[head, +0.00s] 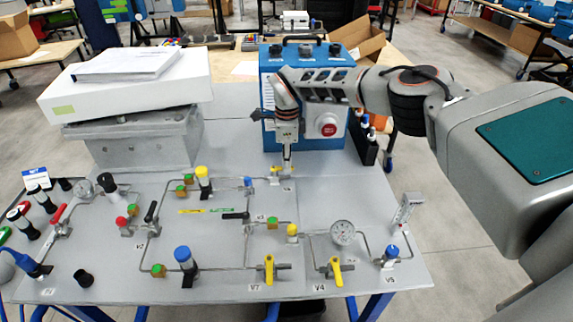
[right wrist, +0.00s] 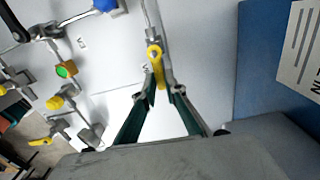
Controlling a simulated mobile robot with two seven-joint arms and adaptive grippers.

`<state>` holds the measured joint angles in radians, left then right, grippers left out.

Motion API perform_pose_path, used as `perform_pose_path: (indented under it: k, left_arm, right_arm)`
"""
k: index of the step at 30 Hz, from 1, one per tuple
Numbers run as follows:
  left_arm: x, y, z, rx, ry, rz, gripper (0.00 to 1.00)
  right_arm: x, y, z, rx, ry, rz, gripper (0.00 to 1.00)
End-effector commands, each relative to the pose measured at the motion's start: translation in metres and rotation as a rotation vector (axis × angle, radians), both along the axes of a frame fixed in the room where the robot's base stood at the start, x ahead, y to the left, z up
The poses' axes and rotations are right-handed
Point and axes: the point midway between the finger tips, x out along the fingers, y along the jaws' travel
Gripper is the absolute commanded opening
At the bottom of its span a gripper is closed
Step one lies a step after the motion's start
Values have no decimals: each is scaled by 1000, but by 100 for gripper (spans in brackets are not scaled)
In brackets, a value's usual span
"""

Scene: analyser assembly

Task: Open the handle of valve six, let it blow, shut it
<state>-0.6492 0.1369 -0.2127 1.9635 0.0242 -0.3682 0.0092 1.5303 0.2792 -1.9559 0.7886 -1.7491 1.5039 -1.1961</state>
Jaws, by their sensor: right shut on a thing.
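Valve six's yellow handle (head: 275,169) is at the back of the grey panel, in front of the blue box; the small label beside it is too small to read surely. In the right wrist view the yellow handle (right wrist: 157,66) lies lengthwise along the pipe, its free end between my fingertips. My right gripper (head: 287,157) reaches down to it from above and is shut on the handle; it also shows in the right wrist view (right wrist: 164,91). The fingers partly hide the handle in the head view. My left gripper is not in view.
Yellow handles V7 (head: 269,268) and V4 (head: 336,271) and a round gauge (head: 343,232) are at the panel's front right. The blue box (head: 271,77) with a red button stands close behind my gripper. A grey block (head: 130,146) carrying a white box stands at back left.

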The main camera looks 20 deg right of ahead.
Motion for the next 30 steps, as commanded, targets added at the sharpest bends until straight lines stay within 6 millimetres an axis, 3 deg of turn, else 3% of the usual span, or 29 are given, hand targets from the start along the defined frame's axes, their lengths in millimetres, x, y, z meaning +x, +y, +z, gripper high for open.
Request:
perform_pose_path:
  k: [21,22,23,30]
  left_arm:
    - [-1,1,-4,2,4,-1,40]
    - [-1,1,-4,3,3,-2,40]
    - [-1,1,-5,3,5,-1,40]
    - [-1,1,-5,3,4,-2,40]
  right_arm:
    - [4,0,2,1,-4,73,0]
    - [4,0,2,1,-4,73,19]
    - [4,0,2,1,-4,73,26]
    - [3,0,1,0,-2,71,28]
